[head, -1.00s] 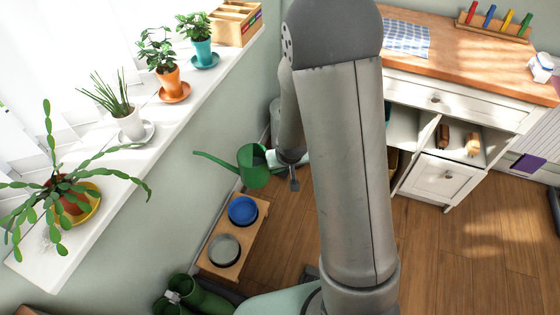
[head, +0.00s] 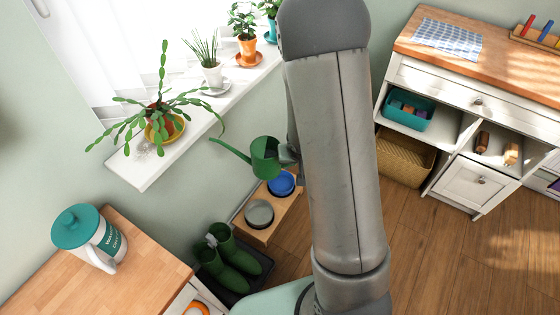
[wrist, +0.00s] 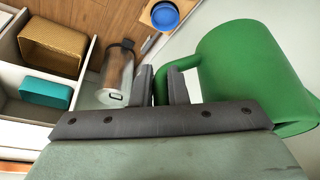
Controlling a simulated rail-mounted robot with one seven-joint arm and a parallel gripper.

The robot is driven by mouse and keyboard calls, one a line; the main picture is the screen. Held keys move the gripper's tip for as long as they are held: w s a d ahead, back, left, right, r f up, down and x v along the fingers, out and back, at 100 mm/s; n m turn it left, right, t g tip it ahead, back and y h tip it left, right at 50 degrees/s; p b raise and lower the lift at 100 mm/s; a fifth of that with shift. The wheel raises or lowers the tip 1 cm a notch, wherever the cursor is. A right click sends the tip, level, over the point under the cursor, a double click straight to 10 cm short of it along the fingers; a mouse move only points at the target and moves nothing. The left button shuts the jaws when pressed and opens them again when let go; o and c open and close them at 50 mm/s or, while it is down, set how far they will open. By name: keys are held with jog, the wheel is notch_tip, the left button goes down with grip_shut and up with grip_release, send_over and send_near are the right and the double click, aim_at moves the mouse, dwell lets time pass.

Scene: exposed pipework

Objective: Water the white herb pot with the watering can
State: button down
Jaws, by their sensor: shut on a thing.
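The green watering can (head: 264,158) is held in the air below the windowsill, its long spout pointing left toward the wall. In the wrist view its green body (wrist: 254,75) fills the right side, and its handle sits between the fingers of my gripper (wrist: 161,85). My gripper is shut on that handle. In the head view my arm mostly hides the gripper. The white herb pot (head: 213,75) with thin upright green leaves stands on a saucer on the windowsill (head: 188,128), up and left of the can. The can is apart from it.
Below are pet bowls (head: 259,214) and green boots (head: 232,252). A teal-lidded canister (head: 90,235) stands on a counter at lower left.

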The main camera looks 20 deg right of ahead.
jog(key=d+r+m+h+p, duration=0.1)
jog(key=d+r+m+p, duration=0.2)
jog(key=d+r+p, duration=0.6)
jog(key=w+r+n+p, duration=0.1)
jog(key=w+r, duration=0.1)
jog(key=r, duration=0.5)
jog(key=w+r, duration=0.3)
jog(key=r, duration=0.5)
jog(key=shift+w+d+r+n+y+p, duration=0.2)
jog(key=shift+w+d+n+y+p, duration=0.1)
jog(key=shift+d+n+p, duration=0.1)
jog(key=shift+w+a+r+n+g+h+b, duration=0.1)
jog(key=shift+w+a+r+g+h+b, duration=0.2)
jog(key=shift+a+r+h+b, duration=0.4)
jog(key=shift+w+a+r+n+g+h+b, duration=0.15)
jog(key=shift+w+a+h+b, duration=0.25)
jog(key=shift+b, duration=0.55)
jog(key=shift+w+a+r+n+g+h+b, duration=0.1)
jog(key=shift+w+a+r+g+h+b, duration=0.2)
jog(key=shift+a+b, duration=0.5)
